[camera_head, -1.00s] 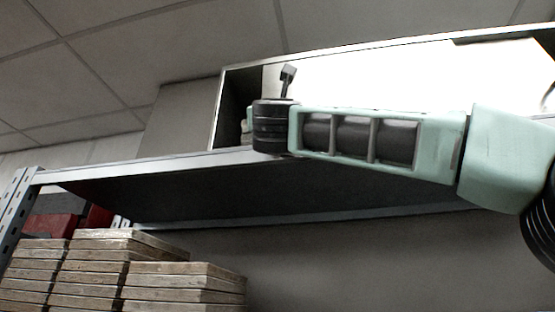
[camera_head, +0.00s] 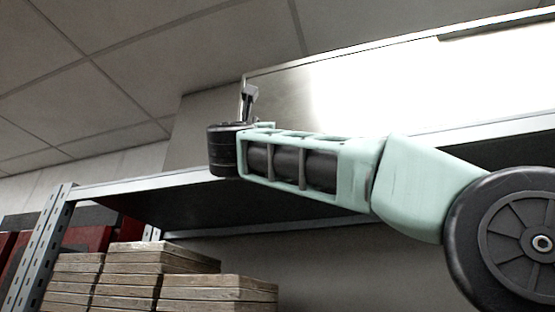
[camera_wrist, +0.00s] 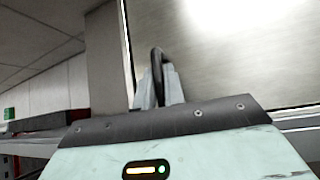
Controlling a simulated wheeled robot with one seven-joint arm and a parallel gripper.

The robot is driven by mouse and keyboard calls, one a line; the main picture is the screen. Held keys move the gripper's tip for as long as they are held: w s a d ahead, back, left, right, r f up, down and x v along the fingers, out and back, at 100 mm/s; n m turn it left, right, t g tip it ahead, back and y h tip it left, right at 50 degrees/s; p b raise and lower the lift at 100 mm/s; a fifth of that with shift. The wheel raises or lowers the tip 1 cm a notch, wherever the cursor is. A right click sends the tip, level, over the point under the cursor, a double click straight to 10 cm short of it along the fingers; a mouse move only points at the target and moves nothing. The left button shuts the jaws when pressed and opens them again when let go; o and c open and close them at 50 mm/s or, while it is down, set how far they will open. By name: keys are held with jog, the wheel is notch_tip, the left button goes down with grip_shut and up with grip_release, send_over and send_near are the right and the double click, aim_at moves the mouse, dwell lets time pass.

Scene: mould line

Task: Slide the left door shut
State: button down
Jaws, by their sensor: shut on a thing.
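The left door (camera_head: 290,100) is a shiny pale metal panel on the front of a cabinet above a grey shelf. It reaches the cabinet's left frame edge, and no dark opening shows there. In the wrist view the door (camera_wrist: 225,60) fills the right side, with a thin dark line along its left edge. My gripper (camera_head: 249,103) is at the door's left end. In the wrist view my gripper (camera_wrist: 160,90) is shut on the dark looped door handle (camera_wrist: 157,62). My arm hides the lower part of the door in the head view.
The grey shelf (camera_head: 150,184) runs below the cabinet. Stacks of wooden slabs (camera_head: 215,290) stand underneath, with red boxes (camera_head: 88,238) behind a perforated upright (camera_head: 40,250) at left. A grey box-like column (camera_wrist: 107,60) stands left of the cabinet.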

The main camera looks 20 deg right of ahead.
jog(key=shift+a+r, duration=0.1)
jog(key=shift+a, duration=0.1)
jog(key=c, duration=1.5)
grip_release()
jog(key=shift+w+a, duration=0.2)
jog(key=b+v, duration=1.2)
jog(key=v, duration=0.5)
jog(key=shift+s+f, duration=0.15)
jog(key=shift+f, duration=0.1)
